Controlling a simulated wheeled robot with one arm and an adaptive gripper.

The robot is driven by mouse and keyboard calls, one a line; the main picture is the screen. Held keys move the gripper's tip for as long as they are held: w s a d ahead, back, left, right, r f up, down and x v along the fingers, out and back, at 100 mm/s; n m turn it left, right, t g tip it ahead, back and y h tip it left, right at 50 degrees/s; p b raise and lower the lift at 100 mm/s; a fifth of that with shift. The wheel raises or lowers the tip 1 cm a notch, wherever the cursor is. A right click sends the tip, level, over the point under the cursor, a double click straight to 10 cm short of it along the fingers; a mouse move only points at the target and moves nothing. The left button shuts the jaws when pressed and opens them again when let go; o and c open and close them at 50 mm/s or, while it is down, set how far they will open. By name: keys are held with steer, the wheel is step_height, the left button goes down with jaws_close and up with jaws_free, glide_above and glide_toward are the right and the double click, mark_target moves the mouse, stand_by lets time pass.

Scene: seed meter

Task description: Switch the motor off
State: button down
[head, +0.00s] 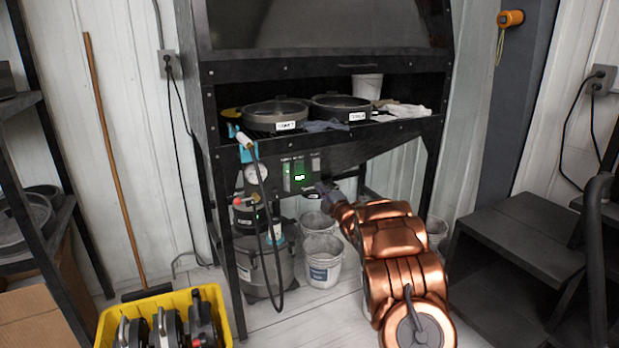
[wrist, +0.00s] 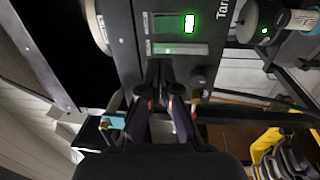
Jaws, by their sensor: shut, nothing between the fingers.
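A dark control panel (head: 300,170) sits below the shelf of the black cabinet. In the wrist view the display (wrist: 189,23) glows green, and a lit strip (wrist: 180,48) with a bright spot is nearer the fingers. My gripper (head: 325,190) is shut and empty in front of the panel. Its fingertips (wrist: 165,68) are close to the strip; I cannot tell whether they touch.
A black hose (head: 266,220) hangs in front of the cabinet. A vacuum (head: 262,265) and white buckets (head: 322,262) stand below. A yellow crate (head: 228,320) is at front left, dark steps (head: 520,240) at right.

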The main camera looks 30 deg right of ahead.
glide_toward(300, 166)
steer(key=shift+w+d+r+p, duration=0.1)
steer(key=shift+w+r+p, duration=0.15)
steer(key=shift+w, duration=0.85)
steer(key=shift+w+d+r+p, duration=0.1)
steer(key=shift+w+p, duration=0.2)
steer(key=shift+w, duration=0.75)
steer(key=shift+w+r+p, duration=0.2)
steer(key=shift+w+p, duration=0.1)
steer(key=shift+w, duration=1.05)
steer(key=shift+d, duration=0.1)
steer(key=shift+w, duration=0.1)
